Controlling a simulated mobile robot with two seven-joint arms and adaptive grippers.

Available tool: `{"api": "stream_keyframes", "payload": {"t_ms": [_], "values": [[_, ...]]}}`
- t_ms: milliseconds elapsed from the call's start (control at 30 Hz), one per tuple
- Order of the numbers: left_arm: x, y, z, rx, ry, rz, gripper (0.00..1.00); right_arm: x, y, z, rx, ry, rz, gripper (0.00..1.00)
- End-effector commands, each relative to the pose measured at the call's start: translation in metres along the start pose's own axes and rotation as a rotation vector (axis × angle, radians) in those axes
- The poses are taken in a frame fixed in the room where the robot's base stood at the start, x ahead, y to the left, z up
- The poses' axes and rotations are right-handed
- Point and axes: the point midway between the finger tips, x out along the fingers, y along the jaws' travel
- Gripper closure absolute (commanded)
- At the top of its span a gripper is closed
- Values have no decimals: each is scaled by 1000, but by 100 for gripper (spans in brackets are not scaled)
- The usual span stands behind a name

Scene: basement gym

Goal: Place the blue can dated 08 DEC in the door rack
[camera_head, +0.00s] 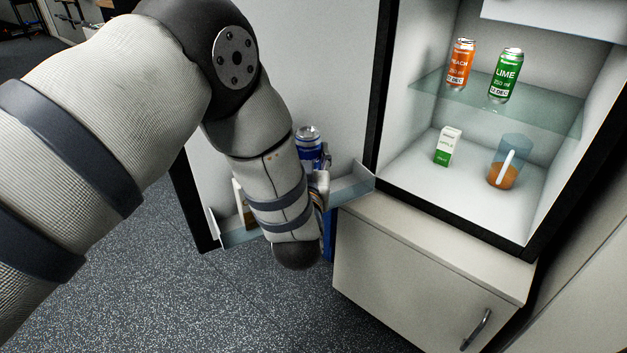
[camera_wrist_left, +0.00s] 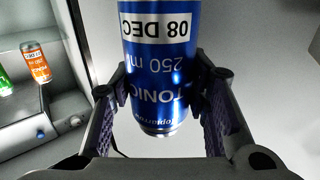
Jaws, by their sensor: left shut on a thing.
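The blue can (camera_head: 308,147) shows upright behind my left forearm in the head view, over the door rack (camera_head: 352,187). In the left wrist view the can (camera_wrist_left: 160,60) appears upside down, with a white label reading 08 DEC and the word TONIC. My left gripper (camera_wrist_left: 160,88) has a finger on each side of the can and is shut on it. In the head view the gripper (camera_head: 320,183) is mostly hidden by my arm. The can's lower end is hidden there, so I cannot tell whether it touches the rack. My right gripper is not in view.
The open fridge holds an orange can (camera_head: 460,64) and a green can (camera_head: 505,76) on a glass shelf (camera_head: 550,112). Below stand a small carton (camera_head: 447,147) and a jug (camera_head: 513,150). A pale item (camera_head: 239,200) is at the rack's left, partly hidden by my arm.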

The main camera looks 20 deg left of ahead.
Motion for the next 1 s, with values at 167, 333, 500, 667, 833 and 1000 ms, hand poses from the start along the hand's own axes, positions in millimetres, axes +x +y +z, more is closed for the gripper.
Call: {"api": "stream_keyframes", "payload": {"t_ms": [167, 333, 500, 667, 833, 1000], "values": [[21, 6, 29, 1, 1, 0, 95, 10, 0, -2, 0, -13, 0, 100], [31, 8, 42, 0, 2, 0, 95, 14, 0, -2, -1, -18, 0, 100], [30, 8, 69, 0, 2, 0, 95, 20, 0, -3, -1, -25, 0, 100], [30, 8, 66, -1, 4, 0, 95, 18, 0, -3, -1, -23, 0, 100], [30, 8, 71, 0, 1, 0, 53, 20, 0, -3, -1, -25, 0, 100], [30, 8, 70, 0, 2, 0, 38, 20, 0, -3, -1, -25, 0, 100]]}}
